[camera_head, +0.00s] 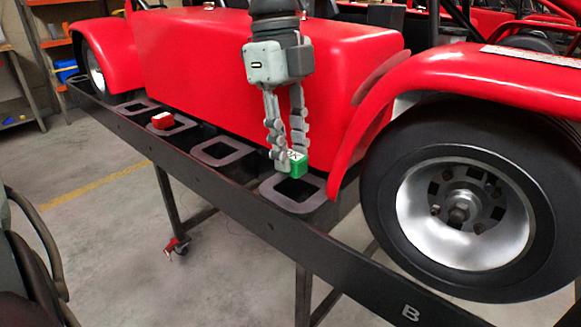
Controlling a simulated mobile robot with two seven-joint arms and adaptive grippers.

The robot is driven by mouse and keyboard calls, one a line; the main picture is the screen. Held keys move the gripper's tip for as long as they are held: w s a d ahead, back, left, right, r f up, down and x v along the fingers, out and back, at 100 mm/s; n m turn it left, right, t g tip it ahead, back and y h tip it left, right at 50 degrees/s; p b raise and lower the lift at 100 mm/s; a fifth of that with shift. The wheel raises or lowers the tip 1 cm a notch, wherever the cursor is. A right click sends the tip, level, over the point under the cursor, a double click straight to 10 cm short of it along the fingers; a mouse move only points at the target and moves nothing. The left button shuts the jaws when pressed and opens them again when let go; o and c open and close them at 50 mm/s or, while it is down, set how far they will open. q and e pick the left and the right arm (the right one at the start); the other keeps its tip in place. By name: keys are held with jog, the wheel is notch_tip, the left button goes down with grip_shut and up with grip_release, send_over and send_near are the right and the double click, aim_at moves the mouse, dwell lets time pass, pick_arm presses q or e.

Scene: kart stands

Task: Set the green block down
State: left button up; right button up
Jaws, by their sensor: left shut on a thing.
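The green block (298,168) has a pale top with dark marks. My left gripper (287,160) points down and is shut on the green block. It holds the block over the back of a grey square frame (270,199) with a dark opening, on the black rail of the kart stand. I cannot tell whether the block touches the frame. My right gripper is not in view.
A red block (163,120) sits at another frame farther left. An empty grey frame (221,153) lies between them. The red kart body (230,75) rises close behind, and a black wheel (470,200) stands to the right.

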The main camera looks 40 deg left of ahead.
pick_arm(q)
jog(key=shift+f, duration=2)
jog(key=o, duration=0.9)
jog(key=shift+o, duration=0.2)
jog(key=r, duration=0.4)
jog(key=a+r, duration=0.1)
jog(key=r, duration=0.7)
jog(key=shift+a+r, duration=0.1)
jog(key=shift+a, duration=0.3)
